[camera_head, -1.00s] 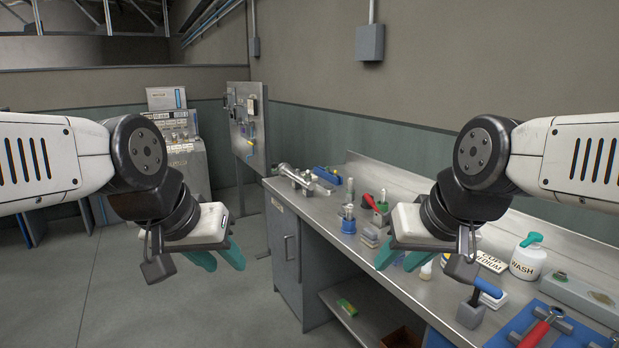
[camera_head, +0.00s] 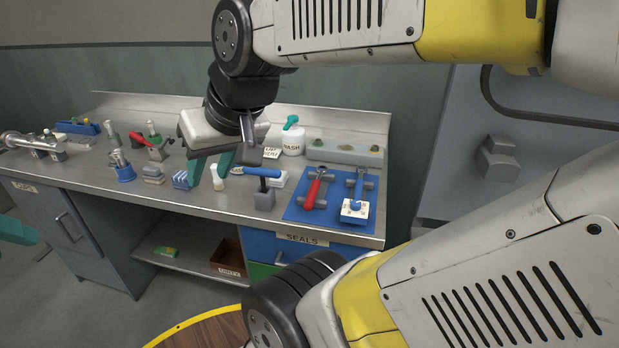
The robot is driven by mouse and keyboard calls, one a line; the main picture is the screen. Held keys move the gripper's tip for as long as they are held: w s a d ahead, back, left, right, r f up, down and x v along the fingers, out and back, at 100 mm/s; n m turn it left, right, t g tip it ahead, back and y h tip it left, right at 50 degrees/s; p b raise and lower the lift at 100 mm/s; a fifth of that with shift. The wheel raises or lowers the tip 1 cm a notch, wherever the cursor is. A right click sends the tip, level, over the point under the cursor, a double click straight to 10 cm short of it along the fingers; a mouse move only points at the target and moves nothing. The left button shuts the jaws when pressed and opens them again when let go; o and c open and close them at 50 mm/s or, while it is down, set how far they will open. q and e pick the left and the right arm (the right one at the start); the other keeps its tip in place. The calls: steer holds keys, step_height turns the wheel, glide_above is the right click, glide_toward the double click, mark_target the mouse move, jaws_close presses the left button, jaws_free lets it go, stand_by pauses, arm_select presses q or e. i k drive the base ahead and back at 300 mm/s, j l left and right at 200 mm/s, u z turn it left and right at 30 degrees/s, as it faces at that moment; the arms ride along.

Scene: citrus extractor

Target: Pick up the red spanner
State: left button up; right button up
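The red spanner (camera_head: 314,190) lies on a blue mat (camera_head: 296,213) at the right end of the steel bench. It rests on grey holders, beside a blue-handled spanner (camera_head: 359,186) with a white tag. My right gripper (camera_head: 206,181) is above the bench, left of the red spanner and apart from it. Its teal fingers are spread with nothing seen between them. Of my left gripper (camera_head: 16,231), only teal finger parts show at the left edge. Its opening cannot be judged.
The bench (camera_head: 215,205) also bears a blue-handled tool in a grey block (camera_head: 264,192), a white WASH bottle (camera_head: 293,140), a grey tray (camera_head: 345,153) and several small parts. The back wall rises behind it. A shelf below holds a brown box (camera_head: 228,258).

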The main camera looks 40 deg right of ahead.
mark_target(310, 201)
steer(key=z, duration=1.45)
steer(key=i+j+z, duration=0.1)
steer(key=j, duration=0.3)
steer(key=i+j+z, duration=0.1)
steer(key=j, duration=0.3)
steer(key=i+j, duration=0.1)
steer(key=j, duration=0.3)
steer(key=z, duration=0.05)
